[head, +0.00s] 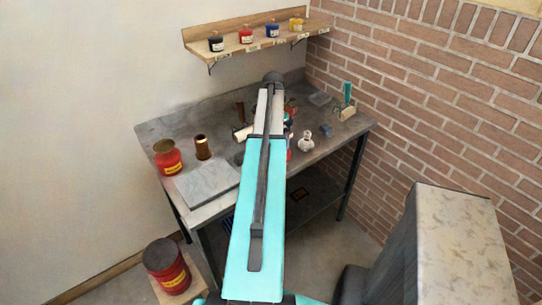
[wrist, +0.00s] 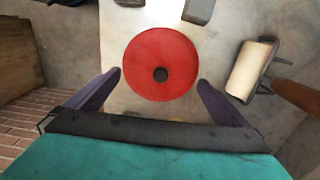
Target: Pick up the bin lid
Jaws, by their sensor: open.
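A red round disc with a small dark centre, which looks like the bin lid (wrist: 160,52), lies on the pale surface in the wrist view. My gripper (wrist: 159,79) is open, with one dark finger on either side of the disc's near part. I cannot tell whether the fingers touch it or how high they are above it. In the head view my arm hides the gripper and most of what is under it. A red bin (head: 173,278) with a dark round top stands at lower left, below the bench.
The grey workbench (head: 187,122) holds a red can (head: 168,160), a brown cylinder (head: 202,147), a grey slab (head: 205,183) and a small glass bottle (head: 306,141). A pale roller (wrist: 249,70) lies right of the disc. A shelf (head: 240,49) with small jars hangs above. A brick wall (head: 430,75) bounds the right.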

